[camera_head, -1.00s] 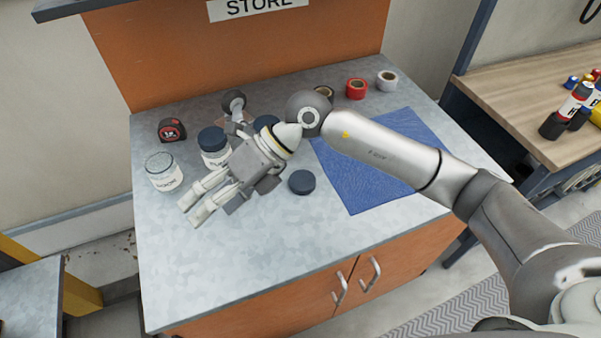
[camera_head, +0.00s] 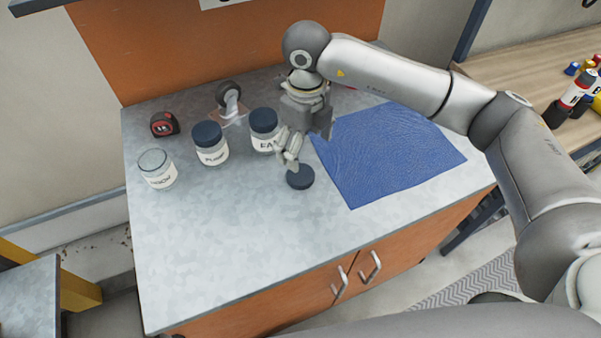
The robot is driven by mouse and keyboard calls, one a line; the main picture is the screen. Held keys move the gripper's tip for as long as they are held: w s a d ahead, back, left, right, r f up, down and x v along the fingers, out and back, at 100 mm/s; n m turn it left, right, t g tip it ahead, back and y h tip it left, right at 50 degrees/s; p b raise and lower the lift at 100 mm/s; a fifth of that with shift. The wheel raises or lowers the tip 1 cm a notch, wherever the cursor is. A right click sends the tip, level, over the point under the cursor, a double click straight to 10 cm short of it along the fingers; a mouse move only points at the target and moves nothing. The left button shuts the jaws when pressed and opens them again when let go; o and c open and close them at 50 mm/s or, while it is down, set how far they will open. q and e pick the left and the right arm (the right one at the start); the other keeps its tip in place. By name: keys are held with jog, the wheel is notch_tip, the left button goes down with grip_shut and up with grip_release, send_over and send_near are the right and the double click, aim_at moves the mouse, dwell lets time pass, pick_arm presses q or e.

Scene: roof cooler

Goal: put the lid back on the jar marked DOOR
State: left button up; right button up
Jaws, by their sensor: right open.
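The jar marked DOOR (camera_head: 158,172) stands upright and open-topped at the left of the metal counter. A loose dark blue lid (camera_head: 300,178) lies flat on the counter, left of the blue cloth. My right gripper (camera_head: 287,163) is open and points down just above and behind the lid, with nothing between its fingers. I cannot tell whether a fingertip touches the lid. The jar marked PUMP (camera_head: 211,150) and a jar whose label begins with FA (camera_head: 263,127) both wear dark lids. The gripper partly hides that second label. My left gripper is not in view.
A blue cloth (camera_head: 390,155) covers the counter's right part. A tape measure (camera_head: 164,124) and a caster wheel (camera_head: 229,98) sit at the back left. The counter's front left is clear. A wooden bench (camera_head: 520,95) with bottles stands at the right.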

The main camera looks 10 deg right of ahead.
jog(key=p, duration=0.1)
send_over(302, 175)
jog(key=shift+s+d+f, duration=0.1)
jog(key=shift+s+f, duration=0.05)
jog(key=shift+f, duration=1.25)
jog(key=shift+s+d+f, duration=0.1)
jog(key=shift+s+f, duration=0.05)
jog(key=shift+f, duration=1.2)
jog(key=shift+a, duration=0.1)
jog(key=shift+f+p, duration=0.35)
jog(key=shift+p, duration=0.1)
jog(key=f, duration=0.1)
jog(key=f+p, duration=0.1)
jog(key=f, duration=0.1)
jog(key=shift+w+a+f, duration=0.15)
jog(key=shift+w+f, duration=0.15)
jog(key=shift+w, duration=0.05)
jog(key=shift+f, duration=0.45)
jog(key=c, duration=0.7)
